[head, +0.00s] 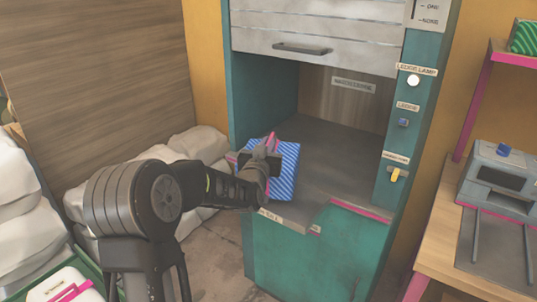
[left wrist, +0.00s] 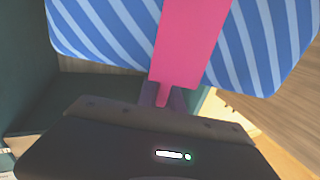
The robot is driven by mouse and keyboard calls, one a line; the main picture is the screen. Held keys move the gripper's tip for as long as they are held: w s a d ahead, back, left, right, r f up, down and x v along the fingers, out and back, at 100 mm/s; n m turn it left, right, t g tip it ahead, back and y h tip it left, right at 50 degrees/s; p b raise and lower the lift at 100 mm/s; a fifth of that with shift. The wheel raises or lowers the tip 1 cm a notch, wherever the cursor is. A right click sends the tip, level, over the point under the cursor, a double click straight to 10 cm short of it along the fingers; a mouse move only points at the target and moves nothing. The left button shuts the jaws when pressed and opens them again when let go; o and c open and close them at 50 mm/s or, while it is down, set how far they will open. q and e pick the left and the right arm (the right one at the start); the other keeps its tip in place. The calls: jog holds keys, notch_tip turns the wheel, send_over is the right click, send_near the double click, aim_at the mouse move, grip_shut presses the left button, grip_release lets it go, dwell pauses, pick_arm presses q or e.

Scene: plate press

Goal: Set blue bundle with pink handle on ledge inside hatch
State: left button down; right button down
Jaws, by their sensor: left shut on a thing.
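The blue bundle (head: 284,172) has pale diagonal stripes and a pink handle. In the head view it is held upright at the front left of the hatch opening, by the ledge (head: 340,170). My left gripper (head: 266,158) is shut on the pink handle. In the left wrist view the striped bundle (left wrist: 105,35) and the pink band (left wrist: 188,40) fill the top, with the gripper (left wrist: 162,95) at the band's lower end. I cannot tell whether the bundle touches the ledge. The hatch's grey slatted shutter (head: 320,25) is raised. My right gripper is not in view.
The teal cabinet's right post carries a white button (head: 413,81), a blue switch (head: 403,122) and a yellow lever (head: 395,175). White sacks (head: 198,145) lie at the left. A wooden table with a grey device (head: 500,175) stands right. The grey ledge surface looks clear.

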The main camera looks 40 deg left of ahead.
pick_arm(q)
notch_tip(320, 180, up, 8)
jog(key=shift+f, duration=0.15)
jog(key=shift+a+f, duration=0.1)
dwell(0.6)
